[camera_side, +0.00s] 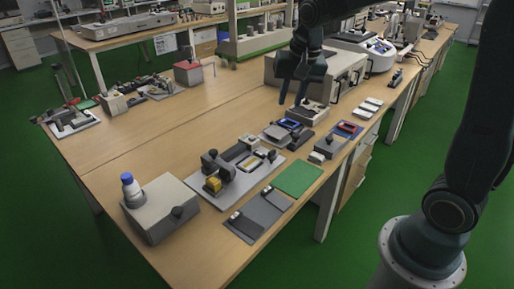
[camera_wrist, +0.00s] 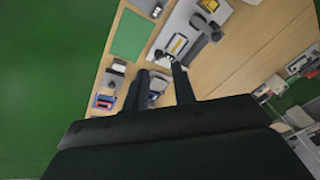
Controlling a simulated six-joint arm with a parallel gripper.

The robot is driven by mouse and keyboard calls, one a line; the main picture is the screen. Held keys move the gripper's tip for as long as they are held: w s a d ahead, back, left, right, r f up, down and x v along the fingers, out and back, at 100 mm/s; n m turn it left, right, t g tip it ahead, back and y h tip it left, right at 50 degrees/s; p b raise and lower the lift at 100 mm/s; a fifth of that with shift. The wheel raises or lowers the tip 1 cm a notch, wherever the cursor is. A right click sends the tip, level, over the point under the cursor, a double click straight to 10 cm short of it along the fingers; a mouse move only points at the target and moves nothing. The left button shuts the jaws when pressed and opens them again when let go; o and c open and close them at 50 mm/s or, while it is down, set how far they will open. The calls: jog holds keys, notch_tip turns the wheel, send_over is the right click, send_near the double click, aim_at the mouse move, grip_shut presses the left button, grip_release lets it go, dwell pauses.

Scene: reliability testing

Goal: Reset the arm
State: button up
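My gripper (camera_side: 292,96) hangs above the back part of the workbench in the side view, with its fingers pointing down. Its two dark fingers stand apart with a gap between them, and nothing shows in the gap. In the wrist view the gripper (camera_wrist: 160,78) also shows two separate fingers over the bench, with small devices below and between them. My arm reaches in from the right over the bench. The fingers look clear of the things on the bench, though their height is hard to judge.
The wooden bench (camera_side: 120,155) carries a grey box with a blue-capped bottle (camera_side: 131,188), a green mat (camera_side: 298,177), a test fixture (camera_side: 232,172), a blue-framed device (camera_side: 290,124) and a red-and-blue device (camera_side: 348,129). A large beige instrument (camera_side: 345,70) stands behind the gripper. The bench's left middle is clear.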

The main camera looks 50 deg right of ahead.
jog(key=s+a+r+n+t, duration=0.1)
jog(key=s+a+n, duration=0.2)
jog(key=s, duration=0.7)
jog(key=s+a+r+n+t, duration=0.1)
jog(key=s+a+r+n, duration=0.1)
jog(key=s+n, duration=0.4)
jog(key=s+a, duration=0.1)
jog(key=s, duration=0.4)
jog(key=shift+a+r+t, duration=0.15)
jog(key=shift+r+t, duration=0.1)
jog(key=shift+t, duration=0.15)
